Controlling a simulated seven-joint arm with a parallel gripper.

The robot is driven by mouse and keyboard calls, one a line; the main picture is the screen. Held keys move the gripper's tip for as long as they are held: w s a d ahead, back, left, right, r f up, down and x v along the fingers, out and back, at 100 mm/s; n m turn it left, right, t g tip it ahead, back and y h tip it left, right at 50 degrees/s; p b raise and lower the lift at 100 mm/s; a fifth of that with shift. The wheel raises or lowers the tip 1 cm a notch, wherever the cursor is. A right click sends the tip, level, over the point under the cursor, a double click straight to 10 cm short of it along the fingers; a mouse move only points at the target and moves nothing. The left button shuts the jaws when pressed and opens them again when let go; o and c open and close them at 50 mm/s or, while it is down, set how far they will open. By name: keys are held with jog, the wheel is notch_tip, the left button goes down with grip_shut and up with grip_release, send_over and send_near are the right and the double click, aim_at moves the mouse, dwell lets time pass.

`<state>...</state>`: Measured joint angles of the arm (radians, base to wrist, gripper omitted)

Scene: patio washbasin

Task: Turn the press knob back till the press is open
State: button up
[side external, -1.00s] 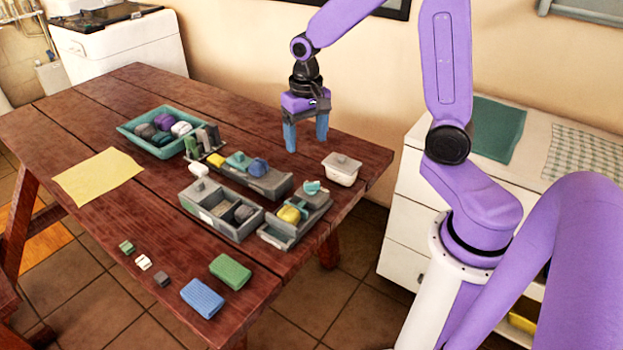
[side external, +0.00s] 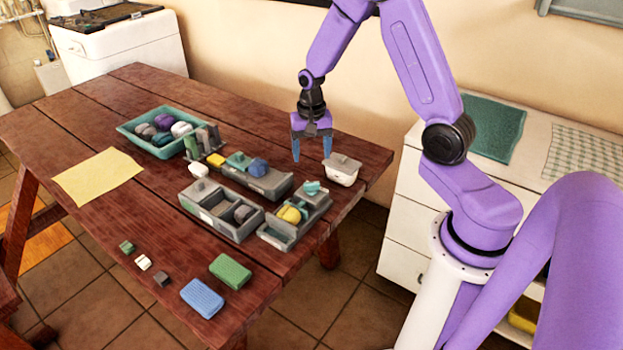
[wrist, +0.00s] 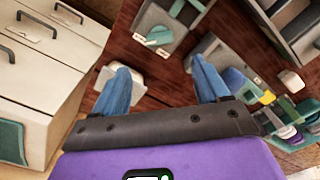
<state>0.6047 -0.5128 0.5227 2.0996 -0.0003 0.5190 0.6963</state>
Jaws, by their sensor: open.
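A grey unit (side external: 318,199) with a small teal knob (side external: 312,187) on top stands near the table's right edge. It looks like the press, though I cannot be sure. The teal knob also shows in the wrist view (wrist: 158,36), lying at a slant on the grey body. Whether the press is open or closed is too small to tell. My gripper (side external: 312,157) is open and empty, with blue fingers pointing down. It is above the table, behind the knob and apart from it. In the wrist view the knob lies beyond and between my fingertips (wrist: 160,78).
A teal tray (side external: 130,127) holds several balls.

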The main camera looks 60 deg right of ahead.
aim_at(312, 182)
notch_tip(312, 182, down, 10)
jog(key=shift+r, duration=0.15)
dwell(0.3)
jog(key=c, duration=1.1)
